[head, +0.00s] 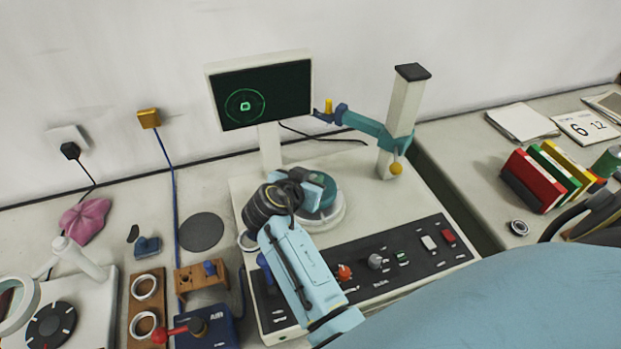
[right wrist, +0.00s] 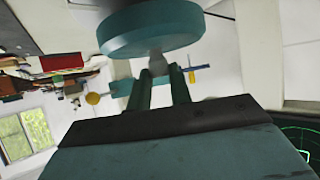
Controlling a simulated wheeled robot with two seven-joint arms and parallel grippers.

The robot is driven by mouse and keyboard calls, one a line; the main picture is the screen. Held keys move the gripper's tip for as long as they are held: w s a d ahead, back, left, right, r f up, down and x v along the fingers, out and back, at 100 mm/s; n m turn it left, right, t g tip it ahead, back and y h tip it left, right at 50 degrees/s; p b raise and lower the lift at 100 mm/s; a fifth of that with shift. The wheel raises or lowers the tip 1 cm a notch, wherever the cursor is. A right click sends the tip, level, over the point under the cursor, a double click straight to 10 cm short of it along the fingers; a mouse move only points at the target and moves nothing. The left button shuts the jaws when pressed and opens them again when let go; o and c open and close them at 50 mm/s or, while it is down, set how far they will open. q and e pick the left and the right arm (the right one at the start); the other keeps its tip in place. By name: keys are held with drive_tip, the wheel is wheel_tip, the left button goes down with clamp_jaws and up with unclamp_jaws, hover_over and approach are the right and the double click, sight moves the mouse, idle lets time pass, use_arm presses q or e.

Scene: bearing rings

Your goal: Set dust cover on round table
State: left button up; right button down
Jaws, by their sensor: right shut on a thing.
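The dust cover is a teal disc with a small grey knob; it fills the top of the right wrist view (right wrist: 155,32). My right gripper (right wrist: 160,85) is shut on that knob. In the head view the cover (head: 326,192) shows just right of my right gripper (head: 303,190), partly hidden by it. The round table (head: 337,215) is a pale disc on the white machine, directly beneath the cover in the picture. I cannot tell whether the cover touches it or hovers just over it. My left gripper is out of view.
A monitor (head: 262,92) stands behind. A post (head: 403,120) with a teal jointed arm (head: 365,124) rises at the back right. A control panel (head: 375,262) with knobs lies in front. Wooden holders with metal rings (head: 146,287) sit at left.

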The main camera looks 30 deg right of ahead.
drive_tip(key=shift+f+b, duration=0.15)
drive_tip(key=shift+b, duration=0.3)
idle(0.6)
drive_tip(key=shift+f, duration=0.25)
drive_tip(key=shift+f+b, duration=0.3)
drive_tip(key=shift+b, duration=0.25)
idle(0.8)
drive_tip(key=c, duration=1.2)
unclamp_jaws()
